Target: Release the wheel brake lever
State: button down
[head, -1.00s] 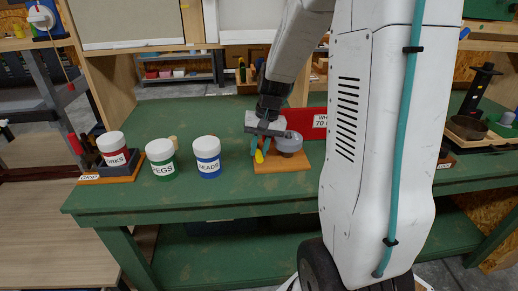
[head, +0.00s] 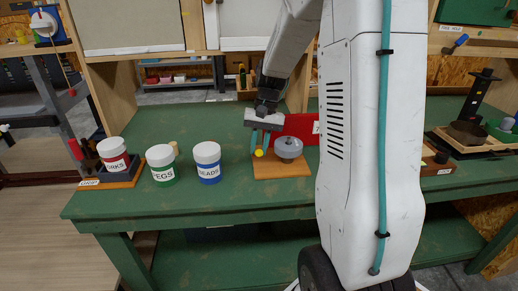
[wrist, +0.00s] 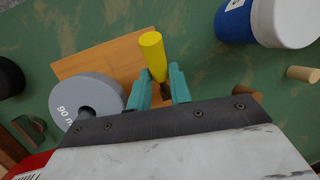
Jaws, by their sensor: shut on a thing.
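The brake lever has a yellow handle (head: 258,152), which also shows in the wrist view (wrist: 153,52). It stands beside a grey wheel (head: 288,149) on an orange-brown wooden base (head: 280,170). The wheel also shows in the wrist view (wrist: 88,97), with "90 m" lettering partly readable. My gripper (head: 260,142) has its teal fingers on both sides of the lever, below the yellow end. In the wrist view my gripper (wrist: 162,88) is closed on the lever, with the yellow end sticking out beyond the fingers. The lever's pivot is hidden.
White-lidded jars stand to the left: blue "BEADS" (head: 208,165), green "PEGS" (head: 161,167) and a red one (head: 113,156) in a dark holder. A red sign (head: 298,128) stands behind the wheel. The green bench (head: 225,198) is clear in front.

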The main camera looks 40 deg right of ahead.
jog(key=shift+w+d+r, duration=0.15)
jog(key=shift+w+r, duration=0.05)
jog(key=shift+w, duration=0.1)
